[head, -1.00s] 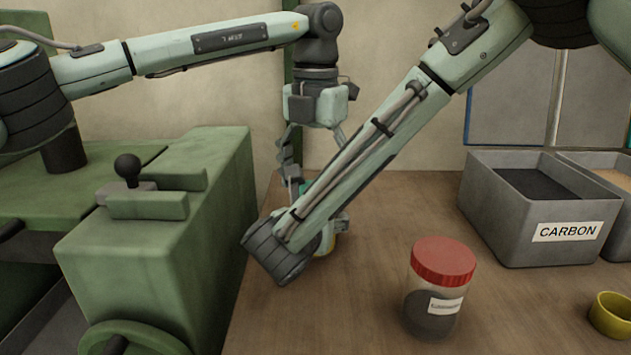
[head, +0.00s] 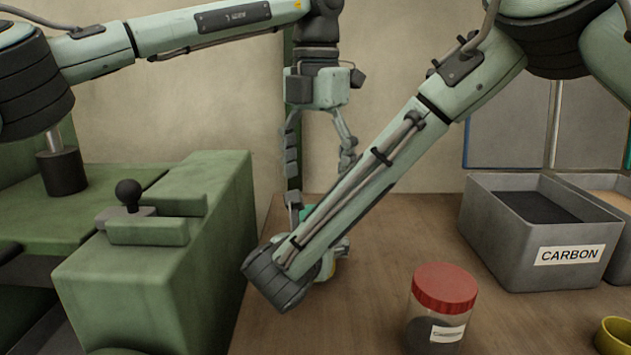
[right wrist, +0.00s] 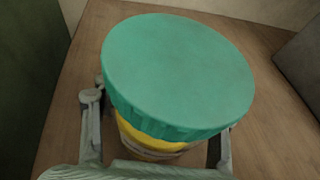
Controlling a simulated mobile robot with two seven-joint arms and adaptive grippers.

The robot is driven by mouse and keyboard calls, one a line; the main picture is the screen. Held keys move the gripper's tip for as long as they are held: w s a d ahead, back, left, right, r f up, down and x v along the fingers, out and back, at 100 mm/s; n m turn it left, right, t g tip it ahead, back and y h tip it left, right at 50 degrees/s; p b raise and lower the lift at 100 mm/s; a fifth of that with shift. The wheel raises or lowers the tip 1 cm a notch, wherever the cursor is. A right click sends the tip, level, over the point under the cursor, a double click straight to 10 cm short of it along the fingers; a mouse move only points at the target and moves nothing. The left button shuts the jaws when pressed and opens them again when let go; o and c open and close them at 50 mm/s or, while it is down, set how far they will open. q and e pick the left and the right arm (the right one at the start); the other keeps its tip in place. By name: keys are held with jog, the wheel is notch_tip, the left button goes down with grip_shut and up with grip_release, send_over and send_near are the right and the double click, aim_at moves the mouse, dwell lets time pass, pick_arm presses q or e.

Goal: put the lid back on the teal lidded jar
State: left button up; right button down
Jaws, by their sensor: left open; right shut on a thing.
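The jar has a teal lid (right wrist: 178,72) over a yellow body (right wrist: 150,145). In the right wrist view the lid lies across the top of the body; I cannot tell whether it is fully seated. My right gripper (right wrist: 157,140) is shut on the yellow body, one finger on each side below the lid. In the head view only a bit of the teal lid (head: 308,213) shows; my right forearm hides most of the jar. My left gripper (head: 320,182) is open and empty, pointing down, with its fingers spread just above the lid.
A clear jar with a red lid (head: 445,288) stands front right. A grey bin labelled CARBON (head: 500,235) and another bin (head: 590,175) stand behind it. A yellow cup (head: 612,337) is at the right edge. A green machine (head: 150,270) borders the wooden table (head: 370,320) on the left.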

pick_arm(q)
notch_tip(320, 180, up, 2)
jog(key=shift+m, duration=0.7)
jog(key=shift+f, duration=0.1)
jog(key=shift+f, duration=3.95)
jog(key=c, duration=1.2)
jog(key=o, duration=1.4)
jog(key=shift+r, duration=0.15)
